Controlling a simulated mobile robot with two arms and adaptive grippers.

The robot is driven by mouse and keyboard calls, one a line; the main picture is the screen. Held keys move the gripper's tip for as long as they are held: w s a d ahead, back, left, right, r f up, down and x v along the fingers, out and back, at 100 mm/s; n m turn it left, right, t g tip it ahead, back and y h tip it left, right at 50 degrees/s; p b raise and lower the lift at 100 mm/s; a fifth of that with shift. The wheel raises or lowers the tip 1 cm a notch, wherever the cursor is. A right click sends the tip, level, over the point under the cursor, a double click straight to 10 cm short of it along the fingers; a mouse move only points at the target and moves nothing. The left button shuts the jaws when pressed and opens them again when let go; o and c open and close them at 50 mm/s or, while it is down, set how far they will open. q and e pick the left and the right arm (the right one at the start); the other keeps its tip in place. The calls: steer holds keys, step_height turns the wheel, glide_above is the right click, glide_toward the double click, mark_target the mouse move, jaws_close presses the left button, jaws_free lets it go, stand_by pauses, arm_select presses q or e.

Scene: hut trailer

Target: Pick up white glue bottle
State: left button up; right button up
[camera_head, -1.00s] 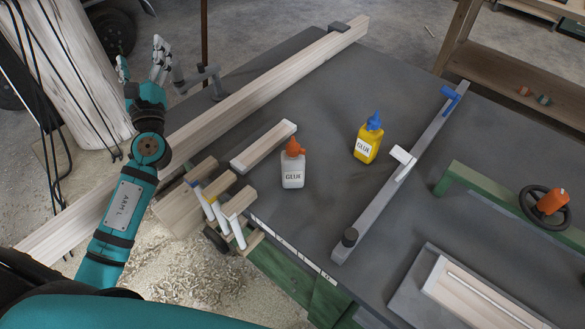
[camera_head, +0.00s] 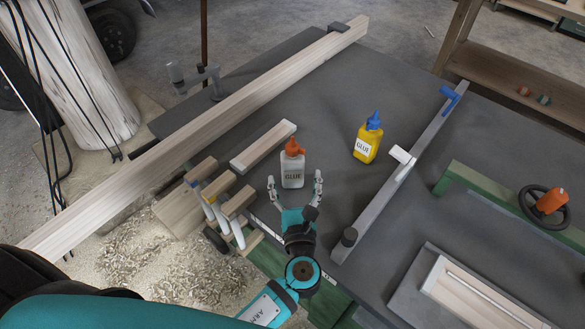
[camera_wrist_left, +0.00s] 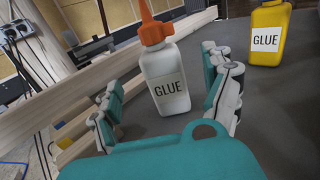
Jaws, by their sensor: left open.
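The white glue bottle (camera_head: 292,172) with an orange cap stands upright on the dark workbench. My left gripper (camera_head: 296,186) is open at the near side of the bottle, with one finger to either side of its lower part. In the left wrist view the white bottle (camera_wrist_left: 166,82) stands between the two open fingers, with gaps visible beside it; I see no grip on it. My left gripper also shows there (camera_wrist_left: 168,110). My right gripper is not in view.
A yellow glue bottle (camera_head: 367,140) with a blue cap stands behind right. A short wood block (camera_head: 263,146) lies left of the white bottle, near a rack of wooden-handled tools (camera_head: 222,195). A long beam (camera_head: 205,125) crosses the left; a bar clamp (camera_head: 402,170) lies right.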

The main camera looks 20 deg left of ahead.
mark_target(293, 146)
arm_select(q)
step_height(293, 146, down, 4)
steer(key=shift+r, duration=0.1)
steer(key=shift+w+a+f, duration=0.35)
steer(key=shift+w+f, duration=0.1)
steer(key=shift+w, duration=0.3)
steer(key=shift+x, duration=3.05)
steer(key=shift+d, duration=0.1)
steer(key=shift+c, duration=0.4)
steer(key=c, duration=1.6)
step_height(293, 146, up, 10)
steer(key=shift+r, duration=0.1)
